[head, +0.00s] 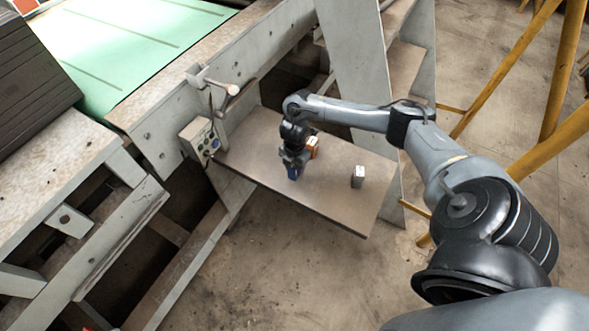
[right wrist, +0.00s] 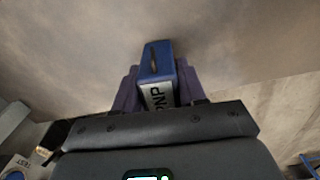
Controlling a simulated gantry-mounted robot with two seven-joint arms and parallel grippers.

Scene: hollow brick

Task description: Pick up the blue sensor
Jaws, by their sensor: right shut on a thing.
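The blue sensor (head: 293,173) is at my right gripper (head: 294,165), over the wooden shelf in the head view. In the right wrist view the blue sensor (right wrist: 155,60) sits between the two fingers of my right gripper (right wrist: 157,85), which is shut on it. A pale label with dark letters shows on its near face. I cannot tell whether the sensor touches the shelf. My left gripper is not in view.
An orange block (head: 313,147) stands just behind my right gripper. A small grey-white block (head: 358,177) stands to the right on the shelf (head: 335,211). A control box (head: 200,141) is at the shelf's left end. The shelf's front is bare.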

